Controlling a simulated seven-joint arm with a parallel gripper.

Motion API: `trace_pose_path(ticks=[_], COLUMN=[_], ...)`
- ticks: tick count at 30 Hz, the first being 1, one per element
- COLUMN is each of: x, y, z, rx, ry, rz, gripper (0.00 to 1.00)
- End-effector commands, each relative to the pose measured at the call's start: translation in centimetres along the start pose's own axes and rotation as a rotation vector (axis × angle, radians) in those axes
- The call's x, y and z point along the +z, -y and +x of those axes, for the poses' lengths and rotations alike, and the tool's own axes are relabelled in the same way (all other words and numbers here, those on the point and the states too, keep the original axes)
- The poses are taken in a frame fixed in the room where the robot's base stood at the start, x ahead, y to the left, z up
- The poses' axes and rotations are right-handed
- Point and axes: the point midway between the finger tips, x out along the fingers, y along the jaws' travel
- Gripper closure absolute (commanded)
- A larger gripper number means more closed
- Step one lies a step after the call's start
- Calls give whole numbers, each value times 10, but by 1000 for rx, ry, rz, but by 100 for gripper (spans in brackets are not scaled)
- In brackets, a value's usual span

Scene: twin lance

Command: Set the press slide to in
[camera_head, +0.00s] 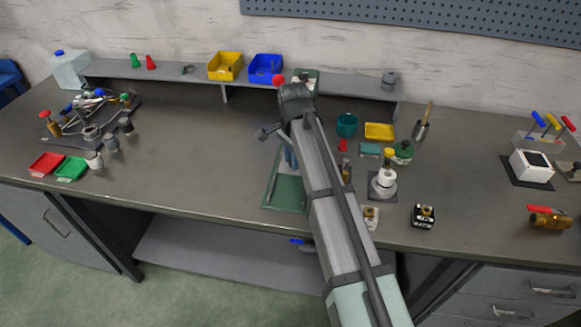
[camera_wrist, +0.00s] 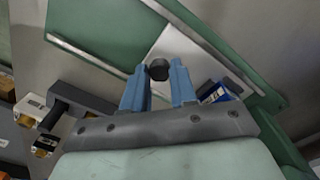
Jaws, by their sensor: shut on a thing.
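The green press stands mid-bench in the head view, with its base (camera_head: 288,195) showing to the left of my arm and a red ball (camera_head: 278,79) near its top; my arm hides much of it. In the wrist view a pale plate (camera_wrist: 185,48) lies against the green press body (camera_wrist: 90,22), with a round black knob (camera_wrist: 158,70) in front of it. The plate appears to be the press slide; its in or out setting cannot be read. My gripper (camera_wrist: 158,74) has its blue fingers on either side of the knob and is shut on it.
A white part on a grey plate (camera_head: 382,193) and a black block (camera_head: 424,216) stand right of my arm. A teal cup (camera_head: 347,124) and yellow tray (camera_head: 379,131) are behind them. Red and green trays (camera_head: 70,168) lie at left.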

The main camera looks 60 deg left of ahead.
Motion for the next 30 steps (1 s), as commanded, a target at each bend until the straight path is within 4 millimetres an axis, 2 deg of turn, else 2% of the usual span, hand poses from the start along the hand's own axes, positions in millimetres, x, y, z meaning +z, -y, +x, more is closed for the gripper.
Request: trace_pose_path(ticks=[5, 6, 14, 23, 26, 30], x=[-3, -4, -3, -2, -2, -2], y=[4, 4, 4, 3, 3, 3], z=[-1, -1, -1, -2, -9, -28], rx=[-12, -12, -9, -8, -8, -9], ry=[-7, -7, -6, -5, -5, -5], rz=[1, 1, 1, 1, 1, 1], gripper=[100, 72, 47, 47, 47, 47])
